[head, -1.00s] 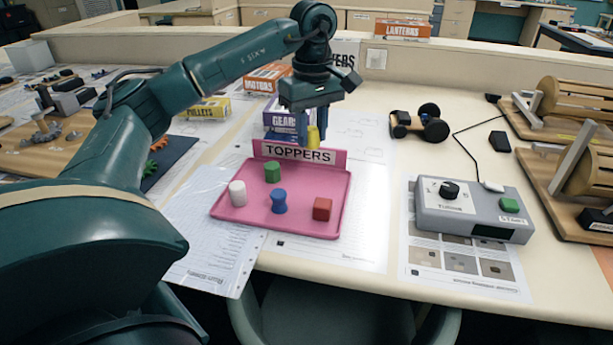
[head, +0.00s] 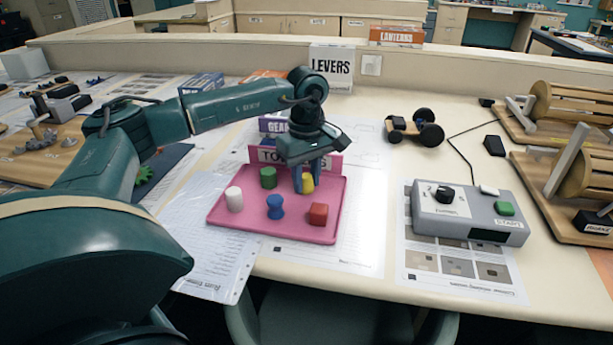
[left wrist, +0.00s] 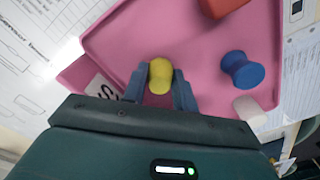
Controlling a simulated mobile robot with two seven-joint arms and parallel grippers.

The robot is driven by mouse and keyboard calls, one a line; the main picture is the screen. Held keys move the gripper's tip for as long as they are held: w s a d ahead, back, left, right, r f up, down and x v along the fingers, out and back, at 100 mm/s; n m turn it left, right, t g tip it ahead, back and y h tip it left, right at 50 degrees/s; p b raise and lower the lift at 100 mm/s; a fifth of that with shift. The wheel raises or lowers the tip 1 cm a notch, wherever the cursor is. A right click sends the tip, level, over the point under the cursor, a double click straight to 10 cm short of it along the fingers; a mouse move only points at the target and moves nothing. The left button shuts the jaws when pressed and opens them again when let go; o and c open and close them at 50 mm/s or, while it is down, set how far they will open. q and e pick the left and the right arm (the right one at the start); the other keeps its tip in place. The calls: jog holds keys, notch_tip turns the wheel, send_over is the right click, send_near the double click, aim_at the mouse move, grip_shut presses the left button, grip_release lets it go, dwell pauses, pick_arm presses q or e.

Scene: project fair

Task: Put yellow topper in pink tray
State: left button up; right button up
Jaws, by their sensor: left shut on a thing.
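The pink tray (head: 250,224) lies on the table with its toppers sign (head: 337,160) along the back edge. My left gripper (head: 302,186) is over the tray's back right part, fingers pointing down. It is shut on the yellow topper (head: 308,183), which also shows between the fingertips in the left wrist view (left wrist: 160,74). The topper is inside the tray's outline; whether it touches the tray floor cannot be told. In the tray stand a white topper (head: 234,199), a green one (head: 268,177), a blue one (head: 275,206) and a red one (head: 318,214). My right gripper is not in view.
A grey control box (head: 468,213) stands right of the tray, with a small wheeled car (head: 415,127) behind. Wooden drum devices (head: 570,160) are at the far right. A gears box (head: 274,124) is behind the tray. Papers lie around it.

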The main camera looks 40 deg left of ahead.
aim_at(307, 176)
pick_arm(q)
jog(key=o, duration=0.9)
jog(key=shift+o, duration=0.2)
notch_tip(307, 176, up, 12)
dwell(0.4)
